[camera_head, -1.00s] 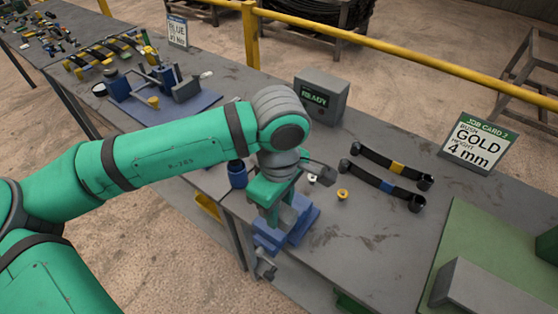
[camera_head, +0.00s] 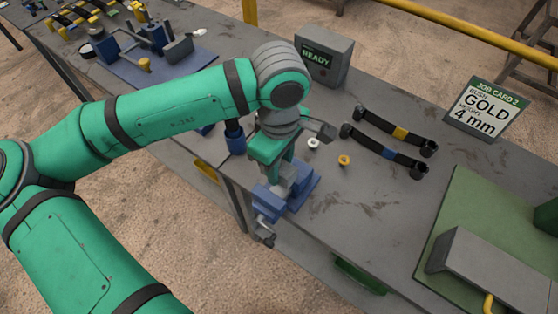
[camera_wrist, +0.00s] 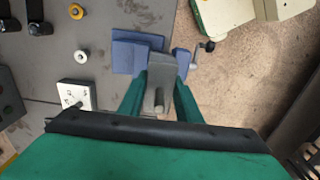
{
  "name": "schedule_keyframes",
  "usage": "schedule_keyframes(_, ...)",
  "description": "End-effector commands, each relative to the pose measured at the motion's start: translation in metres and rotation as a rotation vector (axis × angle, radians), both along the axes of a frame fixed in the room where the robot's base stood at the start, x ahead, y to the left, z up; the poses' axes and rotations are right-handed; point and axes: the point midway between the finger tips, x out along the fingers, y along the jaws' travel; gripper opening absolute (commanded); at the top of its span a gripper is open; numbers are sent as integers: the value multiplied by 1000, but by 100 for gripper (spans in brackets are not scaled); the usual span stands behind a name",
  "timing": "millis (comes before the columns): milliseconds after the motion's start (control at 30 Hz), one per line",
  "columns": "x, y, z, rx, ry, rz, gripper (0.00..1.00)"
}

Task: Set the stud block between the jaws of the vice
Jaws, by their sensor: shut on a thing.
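My gripper (camera_wrist: 161,92) is shut on the grey stud block (camera_wrist: 158,78), whose stud points back toward the wrist camera. The blue vice (camera_wrist: 130,52) is at the bench edge, with blue parts on both sides of the block in the wrist view. In the head view the vice (camera_head: 299,193) is directly below my gripper (camera_head: 279,172), and the grey block (camera_head: 285,184) overlaps it. I cannot tell whether the block is down between the jaws or just above them; the fingers and block hide the gap.
A white washer (camera_head: 313,143) and a gold bush (camera_head: 344,160) lie on the bench near two black straps (camera_head: 395,132). A READY box (camera_head: 323,58) and a job card (camera_head: 487,108) stand behind. A green mat (camera_head: 458,220) is at the right. Bare bench lies between.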

Motion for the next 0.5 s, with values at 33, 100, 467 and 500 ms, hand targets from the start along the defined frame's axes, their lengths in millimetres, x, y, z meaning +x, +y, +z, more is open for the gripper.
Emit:
schedule_keyframes(33, 0, 0, -4, -2, 0, 0, 0)
schedule_keyframes(100, 0, 0, -10, -1, 0, 0, 0)
schedule_keyframes(467, 0, 1, -32, -1, 0, 2, 0)
schedule_keyframes(500, 0, 1, -34, -1, 0, 2, 0)
